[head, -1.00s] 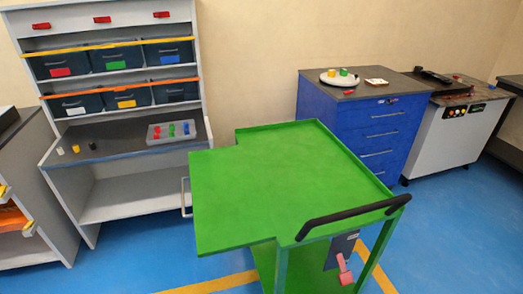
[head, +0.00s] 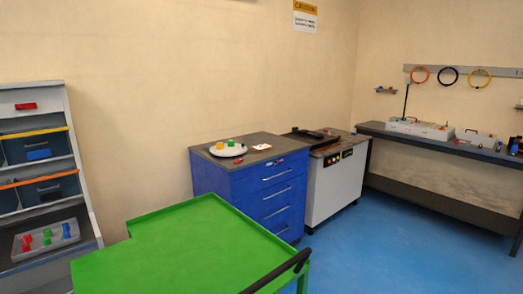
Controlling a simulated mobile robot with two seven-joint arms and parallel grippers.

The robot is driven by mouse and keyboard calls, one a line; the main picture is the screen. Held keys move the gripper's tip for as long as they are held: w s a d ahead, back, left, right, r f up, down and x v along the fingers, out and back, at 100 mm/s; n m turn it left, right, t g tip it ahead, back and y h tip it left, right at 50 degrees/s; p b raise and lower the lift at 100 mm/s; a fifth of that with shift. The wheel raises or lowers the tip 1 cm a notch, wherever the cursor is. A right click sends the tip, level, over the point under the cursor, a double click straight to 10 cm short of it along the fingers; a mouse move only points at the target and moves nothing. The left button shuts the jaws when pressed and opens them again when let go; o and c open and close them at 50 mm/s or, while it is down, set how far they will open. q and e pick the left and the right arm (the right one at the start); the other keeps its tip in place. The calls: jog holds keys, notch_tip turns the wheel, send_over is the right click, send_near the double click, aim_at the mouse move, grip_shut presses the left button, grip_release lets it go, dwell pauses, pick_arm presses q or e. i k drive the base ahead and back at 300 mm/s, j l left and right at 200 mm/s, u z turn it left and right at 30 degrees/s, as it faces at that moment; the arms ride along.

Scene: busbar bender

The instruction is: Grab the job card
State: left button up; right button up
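A small pale card (head: 262,146), which looks like the job card, lies flat on the dark top of the blue drawer cabinet (head: 255,192). It is right of a round white plate (head: 228,150) that holds a yellow and a green piece. The writing on the card is too small to read. Neither of my grippers shows in the head view.
A green cart (head: 190,248) with a black handle (head: 283,272) stands in front of the blue cabinet. A grey machine (head: 335,180) adjoins the cabinet's right side. A shelf unit (head: 35,115) stands left, a workbench (head: 450,150) right. Blue floor (head: 400,240) is clear at right.

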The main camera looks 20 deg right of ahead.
aim_at(264, 147)
jog(key=i+l+z, duration=0.2)
jog(key=l, duration=0.2)
jog(key=i+l+z, duration=0.1)
jog(key=l+z, duration=0.15)
jog(key=l, duration=0.15)
jog(key=i+l+z, duration=0.25)
jog(key=l+z, duration=0.2)
jog(key=i+l+z, duration=0.25)
jog(key=z, duration=0.15)
jog(key=i+l+z, duration=0.5)
jog(key=i+z, duration=0.3)
jog(key=i, duration=0.2)
jog(key=i+u, duration=0.4)
jog(key=i, duration=0.2)
jog(key=i+l+u, duration=0.15)
jog(key=i+u, duration=0.25)
jog(key=i, duration=0.2)
jog(key=i+u, duration=0.45)
jog(key=i, duration=0.15)
jog(key=i+l+u, duration=0.1)
jog(key=i+u, duration=0.3)
jog(key=i, duration=0.2)
jog(key=i+u, duration=0.35)
jog(key=i+l+u, duration=0.15)
jog(key=i+u, duration=0.2)
jog(key=i+l+u, duration=0.15)
jog(key=u, duration=0.2)
jog(key=i, duration=0.1)
